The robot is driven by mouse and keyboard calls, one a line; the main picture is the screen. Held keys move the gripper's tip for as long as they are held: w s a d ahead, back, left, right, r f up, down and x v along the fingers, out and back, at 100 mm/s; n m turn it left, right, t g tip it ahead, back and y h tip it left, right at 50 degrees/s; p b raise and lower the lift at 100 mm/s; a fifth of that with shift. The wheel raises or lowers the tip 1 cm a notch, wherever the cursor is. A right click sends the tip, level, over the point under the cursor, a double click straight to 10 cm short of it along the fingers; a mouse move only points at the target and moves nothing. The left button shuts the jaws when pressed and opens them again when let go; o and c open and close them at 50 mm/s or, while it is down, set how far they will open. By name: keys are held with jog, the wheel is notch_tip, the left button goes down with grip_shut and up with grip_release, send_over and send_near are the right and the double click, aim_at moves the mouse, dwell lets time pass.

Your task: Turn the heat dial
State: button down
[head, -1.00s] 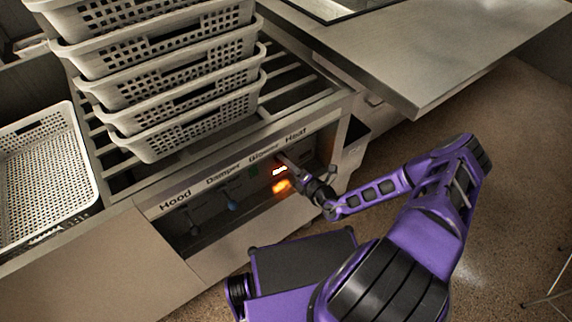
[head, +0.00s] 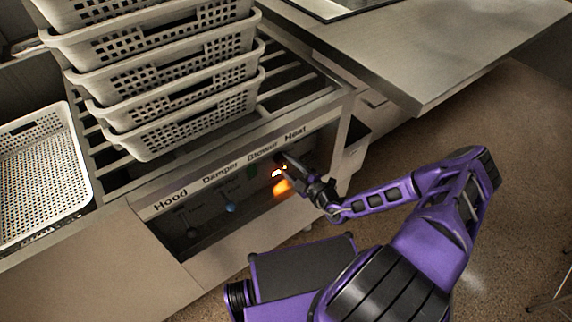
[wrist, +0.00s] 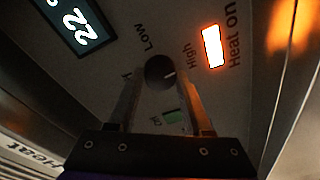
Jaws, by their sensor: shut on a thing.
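The heat dial (wrist: 160,71) is a dark round knob with a light pointer mark, in the middle of the wrist view. "Low" and "High" are printed around it, and its pointer lies on the side toward "High". My gripper (wrist: 160,90) has one finger on each side of the dial and is shut on it. In the head view my gripper (head: 292,164) reaches into the panel recess under the "Heat" label, where it hides the dial.
Hood and Damper levers (head: 231,207) stand to the left. Stacked perforated baskets (head: 190,120) sit on the slatted top above. A metal counter (head: 430,80) overhangs at right.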

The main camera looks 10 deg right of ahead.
jog(key=shift+m, duration=0.5)
jog(key=shift+c, duration=1.6)
grip_release()
jog(key=shift+s+d, duration=0.1)
jog(key=p+v, duration=0.1)
jog(key=v, duration=1.6)
jog(key=shift+s, duration=0.15)
